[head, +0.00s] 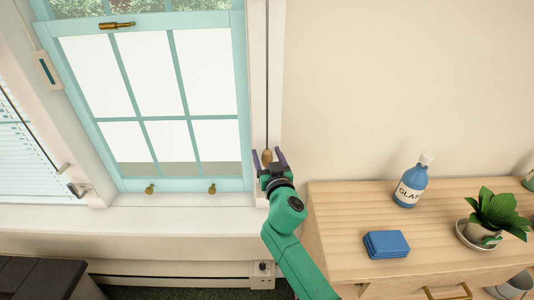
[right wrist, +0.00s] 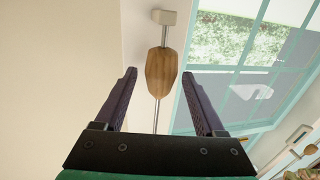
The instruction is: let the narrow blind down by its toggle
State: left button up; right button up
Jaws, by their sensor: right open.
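The wooden toggle (head: 267,156) hangs at the lower end of a dark cord (head: 267,80) beside the right frame of the teal window. My right gripper (head: 268,157) is open, with its fingers to either side of the toggle in the head view. In the right wrist view the toggle (right wrist: 162,72) shows ahead of and between the open fingertips (right wrist: 163,75), and no finger visibly touches it. A pale block (right wrist: 164,17) shows at the end of the cord there. The narrow blind itself cannot be made out for certain. My left gripper is not in view.
A wooden cabinet (head: 345,215) on the right holds a blue glass-cleaner bottle (head: 409,186), blue sponges or cloths (head: 386,244) and a potted plant (head: 496,212). The teal window (head: 150,100) has a sill below. Another blind (head: 22,150) hangs at the far left.

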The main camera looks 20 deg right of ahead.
jog(key=shift+w, duration=0.15)
grip_shut()
dwell(1.4)
